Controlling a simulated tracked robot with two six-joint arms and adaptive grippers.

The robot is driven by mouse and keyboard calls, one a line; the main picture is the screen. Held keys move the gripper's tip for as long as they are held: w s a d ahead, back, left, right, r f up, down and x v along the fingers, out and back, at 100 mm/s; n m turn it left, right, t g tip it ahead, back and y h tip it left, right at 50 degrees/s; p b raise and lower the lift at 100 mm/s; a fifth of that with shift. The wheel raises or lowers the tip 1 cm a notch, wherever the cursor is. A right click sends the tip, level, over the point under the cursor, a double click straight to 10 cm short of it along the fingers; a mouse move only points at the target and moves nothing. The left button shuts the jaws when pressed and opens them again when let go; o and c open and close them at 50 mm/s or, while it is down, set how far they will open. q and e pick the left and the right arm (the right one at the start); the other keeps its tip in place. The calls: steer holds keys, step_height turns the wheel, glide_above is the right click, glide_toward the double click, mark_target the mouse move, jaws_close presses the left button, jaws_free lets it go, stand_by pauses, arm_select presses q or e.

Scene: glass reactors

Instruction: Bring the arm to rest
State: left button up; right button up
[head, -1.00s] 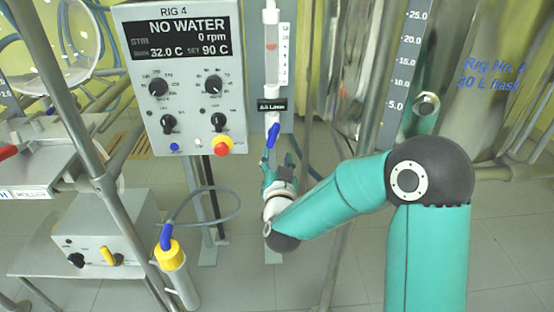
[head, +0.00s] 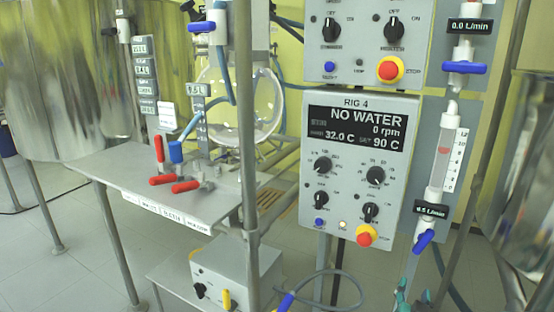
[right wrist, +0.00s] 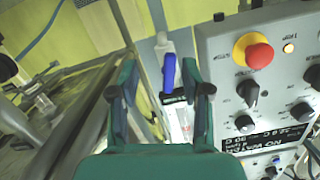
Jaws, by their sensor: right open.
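My right gripper (head: 414,300) shows only as teal tips at the bottom edge of the head view, below the blue valve handle (head: 424,241) of the flow meter (head: 443,160). In the right wrist view my right gripper (right wrist: 160,92) is open, with a teal finger on each side. The blue handle (right wrist: 169,73) appears between the fingers, beyond them, and nothing is gripped. The rest of the right arm is out of the head view. My left gripper is in neither view.
The Rig 4 control box (head: 358,170) reads NO WATER, 0 rpm, 32.0 C, set 90 C. In the wrist view the box (right wrist: 262,90) lies right of the gripper. Metal posts (head: 245,110) and a shelf with red-handled valves (head: 130,180) stand left.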

steer(key=s+a+f+n+g+y, duration=0.25)
steer(key=a+f+y, duration=0.2)
steer(key=f, duration=0.65)
steer(key=s+a+f+n+g+y, duration=0.2)
steer(key=s+a+f+y, duration=0.3)
steer(key=f, duration=0.6)
steer(key=s+a+f+n+g+y, duration=0.1)
steer(key=s+a+f+g+y, duration=0.1)
steer(key=s+a+f+g, duration=0.5)
steer(key=s+a+f+n+g+y, duration=0.1)
steer(key=s+a+f+n+g, duration=0.15)
steer(key=s+a, duration=0.65)
steer(key=s+d+r+p, duration=0.1)
steer(key=r+p, duration=1.5)
steer(key=s+d+r+m+p, duration=0.1)
steer(key=d+r+p, duration=0.1)
steer(key=r+p, duration=1.5)
steer(key=shift+s+d, duration=0.25)
steer(key=shift+s, duration=0.1)
